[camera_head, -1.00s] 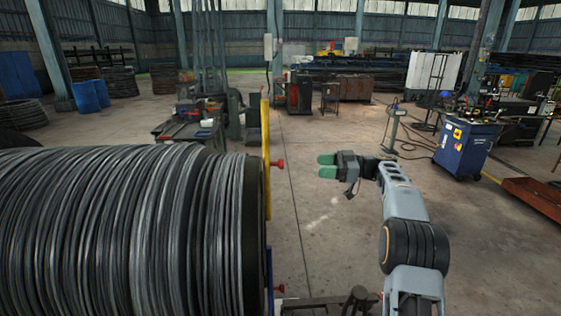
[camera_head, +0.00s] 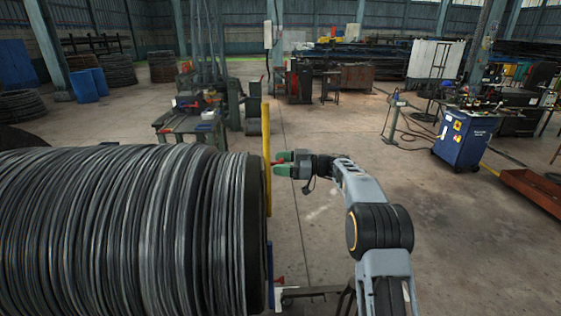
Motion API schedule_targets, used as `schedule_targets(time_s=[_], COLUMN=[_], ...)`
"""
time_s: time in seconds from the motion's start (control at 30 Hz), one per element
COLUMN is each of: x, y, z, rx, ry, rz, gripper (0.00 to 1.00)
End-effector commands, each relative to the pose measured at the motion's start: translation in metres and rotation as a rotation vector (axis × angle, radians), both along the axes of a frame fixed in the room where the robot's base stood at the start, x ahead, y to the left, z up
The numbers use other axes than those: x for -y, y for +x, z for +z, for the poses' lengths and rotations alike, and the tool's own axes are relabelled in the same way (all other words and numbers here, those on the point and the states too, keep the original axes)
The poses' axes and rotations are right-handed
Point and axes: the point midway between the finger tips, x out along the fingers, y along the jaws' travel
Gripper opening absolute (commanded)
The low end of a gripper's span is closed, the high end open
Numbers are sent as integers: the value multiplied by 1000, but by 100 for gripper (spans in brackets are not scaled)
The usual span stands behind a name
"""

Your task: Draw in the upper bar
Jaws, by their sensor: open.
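The upper bar (camera_head: 266,140) is yellow and stands upright along the right end of the wire-wound drum (camera_head: 120,235). A small red knob (camera_head: 277,162) sticks out to the right from it. My gripper (camera_head: 283,163) has green fingertips that point left at the knob. It is open, with one fingertip above the knob and one below. The knob is partly hidden by the fingers, and I cannot tell whether they touch it. A blue lower bar (camera_head: 270,268) with another red knob (camera_head: 278,281) shows at the drum's lower right.
A dark stand (camera_head: 310,292) juts out to the right at floor level by the lower bar. A green workbench (camera_head: 190,125) stands behind the drum. A blue cabinet (camera_head: 463,137) is far to the right. The floor (camera_head: 440,220) right of my arm is clear.

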Motion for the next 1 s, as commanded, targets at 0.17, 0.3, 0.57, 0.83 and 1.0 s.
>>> schedule_targets(time_s=[0.17, 0.3, 0.57, 0.83, 1.0], x=[-2, -2, -2, -1, -1], y=[0, 0, 0, 0, 0], z=[0, -1, 0, 0, 0], rx=[0, 0, 0, 0, 0], ry=[0, 0, -1, 0, 0], rz=[-1, -1, 0, -1, -2], gripper=[60, 60, 36, 10, 0])
